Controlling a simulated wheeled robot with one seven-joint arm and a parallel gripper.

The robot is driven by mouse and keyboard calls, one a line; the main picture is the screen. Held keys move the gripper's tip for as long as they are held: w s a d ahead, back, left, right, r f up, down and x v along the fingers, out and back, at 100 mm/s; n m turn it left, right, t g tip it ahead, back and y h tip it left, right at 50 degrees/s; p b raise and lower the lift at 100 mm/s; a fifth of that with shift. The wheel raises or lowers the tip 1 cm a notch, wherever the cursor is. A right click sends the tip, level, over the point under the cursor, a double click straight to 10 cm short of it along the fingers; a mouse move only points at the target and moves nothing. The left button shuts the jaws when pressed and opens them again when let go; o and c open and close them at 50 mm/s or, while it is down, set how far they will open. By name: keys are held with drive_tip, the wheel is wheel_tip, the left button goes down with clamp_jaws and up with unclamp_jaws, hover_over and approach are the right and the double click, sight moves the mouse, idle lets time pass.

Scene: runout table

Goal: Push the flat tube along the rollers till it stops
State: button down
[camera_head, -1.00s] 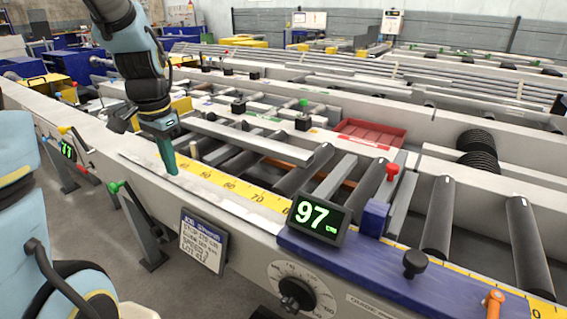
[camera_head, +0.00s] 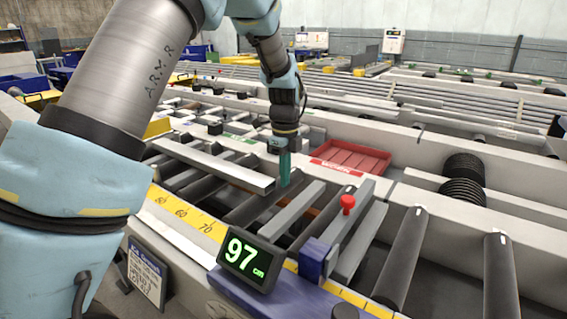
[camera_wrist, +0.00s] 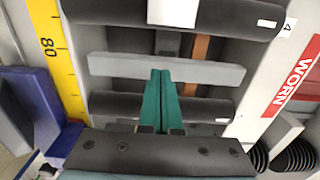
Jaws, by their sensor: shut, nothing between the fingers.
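The flat tube (camera_head: 212,164) is a light grey bar lying lengthwise on the dark rollers in the head view. My gripper (camera_head: 284,184) has green fingers, pressed together and empty, pointing down just past the tube's right end. In the wrist view the fingertips (camera_wrist: 162,73) are over a grey crossbar (camera_wrist: 215,73) between two rollers. A pale end of the tube (camera_wrist: 172,10) shows at the top edge, apart from the fingers. A blue stop block (camera_head: 314,260) with a grey bar stands further right. The fingers' height above the rollers is hard to tell.
A display (camera_head: 250,258) reads 97 cm beside the yellow ruler (camera_head: 190,218). A red knob (camera_head: 348,203) stands up near the stop. A red tray (camera_head: 350,158) lies behind the rollers. Bare rollers (camera_head: 405,255) continue to the right.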

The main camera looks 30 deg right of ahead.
sight(228, 169)
drive_tip(key=w+f, duration=0.1)
drive_tip(key=w+a+f+p, duration=0.2)
drive_tip(key=f, duration=0.1)
drive_tip(key=shift+w+f, duration=0.1)
drive_tip(key=shift+w, duration=0.2)
drive_tip(key=shift+a, duration=0.1)
drive_tip(key=w+a, duration=0.3)
drive_tip(key=w, duration=0.2)
drive_tip(key=w+a, duration=0.2)
drive_tip(key=w, duration=0.3)
drive_tip(key=w+a, duration=0.3)
drive_tip(key=w, duration=0.2)
drive_tip(key=shift+w+a, duration=0.25)
drive_tip(key=shift+a, duration=0.05)
